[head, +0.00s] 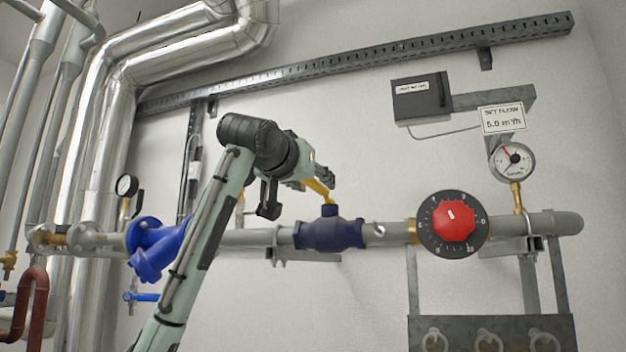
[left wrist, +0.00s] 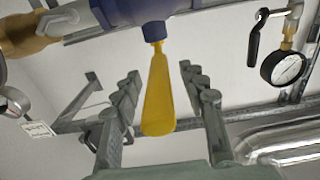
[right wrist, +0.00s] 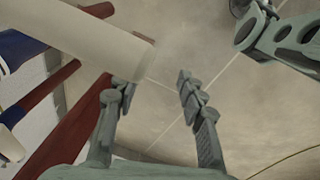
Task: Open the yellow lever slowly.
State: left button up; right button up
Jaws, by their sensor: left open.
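The yellow lever (head: 319,190) rises up and left from the dark blue valve (head: 330,234) on the horizontal grey pipe. My left gripper (head: 298,190) is at the lever, and its fingers partly hide it in the head view. In the left wrist view the lever (left wrist: 158,95) lies between the spread fingers of my left gripper (left wrist: 160,72), with a visible gap on both sides. The left gripper is open. My right gripper (right wrist: 157,80) shows only in the right wrist view, with its fingers apart and nothing between them.
A red dial (head: 453,221) and a round gauge (head: 512,162) are right of the valve. A blue strainer (head: 155,247) and a small gauge (head: 127,186) are left. In the right wrist view a pale pipe (right wrist: 75,35) runs close by the left finger.

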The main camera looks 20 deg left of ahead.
pick_arm(q)
grip_shut()
dwell(0.3)
